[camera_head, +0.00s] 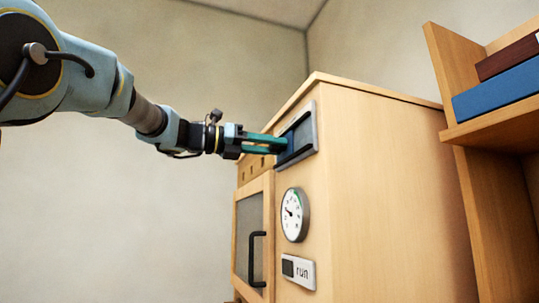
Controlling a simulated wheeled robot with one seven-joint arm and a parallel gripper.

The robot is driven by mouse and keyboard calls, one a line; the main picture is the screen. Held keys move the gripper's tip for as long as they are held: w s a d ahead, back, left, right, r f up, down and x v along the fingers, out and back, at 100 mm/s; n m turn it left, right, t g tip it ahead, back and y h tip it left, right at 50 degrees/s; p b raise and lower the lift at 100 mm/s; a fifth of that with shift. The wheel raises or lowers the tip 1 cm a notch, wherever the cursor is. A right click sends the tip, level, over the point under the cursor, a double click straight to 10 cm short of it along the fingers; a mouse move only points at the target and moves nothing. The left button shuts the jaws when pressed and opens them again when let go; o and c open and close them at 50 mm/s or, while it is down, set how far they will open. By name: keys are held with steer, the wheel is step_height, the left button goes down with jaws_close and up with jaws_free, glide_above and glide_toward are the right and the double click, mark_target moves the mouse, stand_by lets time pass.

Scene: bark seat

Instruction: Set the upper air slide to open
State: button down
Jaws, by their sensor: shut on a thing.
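The upper air slide (300,134) is a dark blue panel in a grey metal frame with a black edge, high on the narrow face of a wooden cabinet (385,190). My gripper (282,146) reaches in from the left with its green fingers at the slide's left side. It is shut on a part of the slide; the fingers hide the gripped part. I cannot tell from this angle how far open the slide is.
Below the slide are a round dial gauge (295,215) and a switch marked "run" (298,271). A glazed door (248,240) with a black handle is lower left. A wooden shelf (500,125) with books stands at right. The space left of the cabinet is clear.

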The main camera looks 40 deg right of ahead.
mark_target(299, 139)
steer(key=s+b, duration=0.1)
steer(key=s, duration=0.1)
steer(key=s+a+b, duration=0.1)
steer(key=s, duration=0.1)
steer(key=s+a+b, duration=0.1)
steer(key=s, duration=0.1)
steer(key=shift+a, duration=0.1)
steer(key=c, duration=0.5)
jaws_free()
steer(key=shift+s+a, duration=0.1)
steer(key=b+v, duration=0.4)
steer(key=v, duration=0.7)
